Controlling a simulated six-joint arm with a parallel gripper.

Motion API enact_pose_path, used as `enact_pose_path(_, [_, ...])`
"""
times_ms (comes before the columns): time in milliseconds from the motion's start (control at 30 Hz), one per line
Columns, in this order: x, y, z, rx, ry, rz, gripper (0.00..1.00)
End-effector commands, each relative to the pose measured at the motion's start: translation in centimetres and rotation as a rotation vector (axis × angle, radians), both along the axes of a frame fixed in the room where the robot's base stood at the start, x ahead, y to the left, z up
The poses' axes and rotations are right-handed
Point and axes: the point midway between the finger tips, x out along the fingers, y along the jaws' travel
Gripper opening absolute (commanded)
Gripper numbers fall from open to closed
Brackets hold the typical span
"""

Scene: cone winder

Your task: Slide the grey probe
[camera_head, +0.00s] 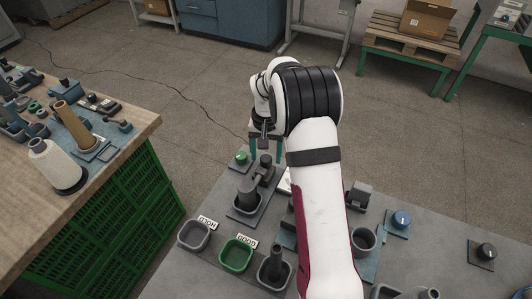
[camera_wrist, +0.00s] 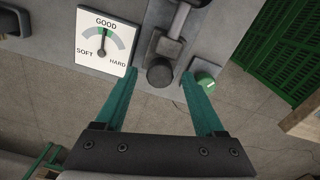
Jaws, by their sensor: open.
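The grey probe is a dark grey round-ended part (camera_wrist: 160,72) on a small slide block in the wrist view. It also shows in the head view as a dark piece (camera_head: 265,162) on the tester at the grey table's far edge. My gripper (camera_wrist: 160,75) is open, with one teal finger to each side of the probe's round end. In the wrist view there are gaps between the fingers and the probe. Contact cannot be told. My gripper (camera_head: 267,150) also shows in the head view, partly hidden by my arm.
A dial card (camera_wrist: 103,42) marked SOFT, GOOD and HARD stands beside the probe, its needle near GOOD. A green knob (camera_wrist: 207,79) sits close to the right finger. HOLD (camera_head: 194,236) and GOOD (camera_head: 236,256) trays lie nearer. A wooden bench (camera_head: 120,137) stands at left.

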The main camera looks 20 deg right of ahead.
Motion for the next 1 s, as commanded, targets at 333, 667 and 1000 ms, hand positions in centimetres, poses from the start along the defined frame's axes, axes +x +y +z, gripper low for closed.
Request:
enact_pose_path(333, [0.01,0.01,-0.05,0.0,0.0,0.0,0.51])
enact_pose_path(667, [0.02,0.01,-0.02,0.0,0.0,0.0,0.0])
enact_pose_path(1000, [0.03,0.03,0.0,0.0,-0.001,0.0,0.0])
